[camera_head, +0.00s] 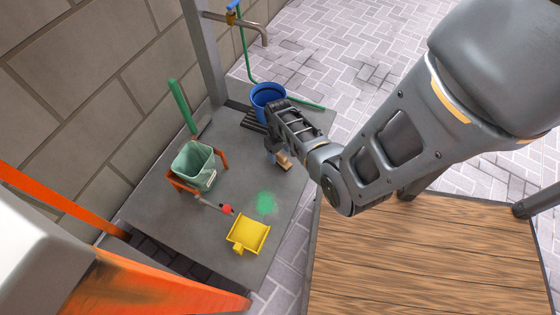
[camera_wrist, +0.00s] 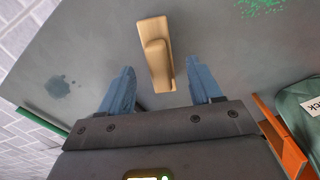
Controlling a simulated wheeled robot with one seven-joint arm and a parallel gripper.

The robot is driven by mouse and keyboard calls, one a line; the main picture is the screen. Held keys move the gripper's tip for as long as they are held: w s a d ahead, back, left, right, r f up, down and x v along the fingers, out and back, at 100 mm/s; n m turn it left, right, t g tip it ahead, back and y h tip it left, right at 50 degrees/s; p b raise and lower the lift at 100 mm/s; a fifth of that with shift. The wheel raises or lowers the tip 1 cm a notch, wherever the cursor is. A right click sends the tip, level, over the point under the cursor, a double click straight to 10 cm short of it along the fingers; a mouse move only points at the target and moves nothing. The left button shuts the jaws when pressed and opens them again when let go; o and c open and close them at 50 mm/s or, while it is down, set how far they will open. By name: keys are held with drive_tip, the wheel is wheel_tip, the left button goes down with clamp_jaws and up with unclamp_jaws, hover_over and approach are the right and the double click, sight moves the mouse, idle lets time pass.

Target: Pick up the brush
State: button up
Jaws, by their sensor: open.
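A light wooden brush (camera_wrist: 155,35) lies on the grey slab, its bristles not visible. In the head view the brush (camera_head: 284,162) shows as a small tan piece beside my gripper (camera_head: 271,150). In the wrist view my gripper (camera_wrist: 160,68) is open, with one blue finger on each side of the brush's near end. Gaps show between both fingers and the brush. I cannot tell the height of the fingers above the slab. In the head view my gripper and arm hide part of the area around the brush.
On the grey slab (camera_head: 165,225) stand a blue bucket (camera_head: 268,94), a green bin (camera_head: 194,166) in an orange frame and a yellow dustpan (camera_head: 247,234). A red-tipped tool (camera_head: 226,209) lies near the dustpan. A wooden tabletop (camera_head: 420,255) is at the lower right.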

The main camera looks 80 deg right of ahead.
sight(280, 155)
wheel_tip(280, 155, down, 3)
drive_tip(key=shift+s+f+b, duration=0.1)
drive_tip(key=shift+b, duration=0.6)
clamp_jaws()
drive_tip(key=shift+r, duration=0.2)
drive_tip(key=shift+r+p, duration=0.7)
drive_tip(key=shift+r, duration=0.1)
drive_tip(key=r, duration=0.1)
drive_tip(key=r+p, duration=0.2)
drive_tip(key=shift+s+d+r, duration=0.3)
drive_tip(key=shift+s+d, duration=0.1)
drive_tip(key=s+d+r+p, duration=0.3)
drive_tip(key=s+d+r, duration=0.2)
drive_tip(key=s+d, duration=0.2)
drive_tip(key=shift+s+d+r, duration=0.2)
drive_tip(key=shift+r, duration=0.15)
